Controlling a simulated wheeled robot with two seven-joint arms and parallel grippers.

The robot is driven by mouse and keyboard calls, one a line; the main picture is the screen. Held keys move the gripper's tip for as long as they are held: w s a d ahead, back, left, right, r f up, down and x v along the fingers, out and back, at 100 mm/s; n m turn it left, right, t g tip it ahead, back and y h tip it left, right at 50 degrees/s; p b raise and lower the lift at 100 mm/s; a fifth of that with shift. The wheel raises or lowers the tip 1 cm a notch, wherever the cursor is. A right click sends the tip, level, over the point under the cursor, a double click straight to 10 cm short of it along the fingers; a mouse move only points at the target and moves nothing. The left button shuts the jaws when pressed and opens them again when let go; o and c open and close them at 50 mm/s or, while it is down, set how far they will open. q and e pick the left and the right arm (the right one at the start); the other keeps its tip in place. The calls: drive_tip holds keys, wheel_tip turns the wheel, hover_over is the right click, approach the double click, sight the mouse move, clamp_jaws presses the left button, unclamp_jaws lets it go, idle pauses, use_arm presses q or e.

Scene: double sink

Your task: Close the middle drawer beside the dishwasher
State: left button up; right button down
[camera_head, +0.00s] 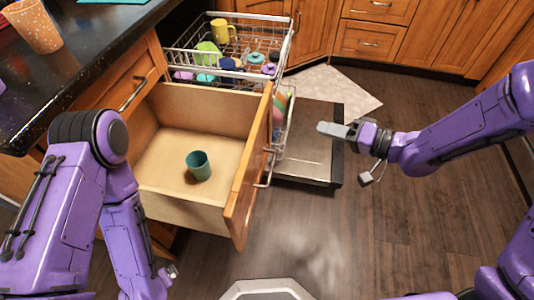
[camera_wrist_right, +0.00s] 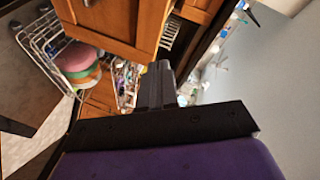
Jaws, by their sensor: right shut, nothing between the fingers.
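The middle drawer (camera_head: 245,185) is pulled well out beside the dishwasher, with a teal cup (camera_head: 199,165) inside on its bare wooden floor. Its wooden front has a metal bar handle (camera_head: 266,170). The dishwasher door (camera_head: 307,140) is folded down flat just past the drawer. My right gripper (camera_head: 325,129) is shut and empty, above the dishwasher door, to the right of the drawer front and apart from it. In the right wrist view its fingers (camera_wrist_right: 160,82) point toward a wooden front (camera_wrist_right: 115,25). My left gripper (camera_head: 172,271) shows only partly at the lower left, near the drawer's near side.
The dishwasher's upper rack (camera_head: 230,50) is out, loaded with cups and a yellow mug (camera_head: 222,30). A dark counter (camera_head: 75,60) with an orange cup (camera_head: 33,25) overhangs at left. Wooden cabinets (camera_head: 370,40) line the back. The floor (camera_head: 400,225) at right is clear.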

drive_tip(key=s+a+f+g+y, duration=0.1)
drive_tip(key=s+a+g+y, duration=0.1)
drive_tip(key=s+g, duration=0.3)
drive_tip(key=m+b, duration=0.2)
drive_tip(key=b, duration=0.1)
approach(253, 150)
drive_tip(key=x, duration=0.5)
drive_tip(key=shift+f, duration=0.4)
drive_tip(key=shift+w+a+r+b, duration=0.1)
drive_tip(key=shift+w+a+b, duration=0.15)
drive_tip(key=shift+a, duration=0.35)
drive_tip(key=shift+a+r, duration=0.1)
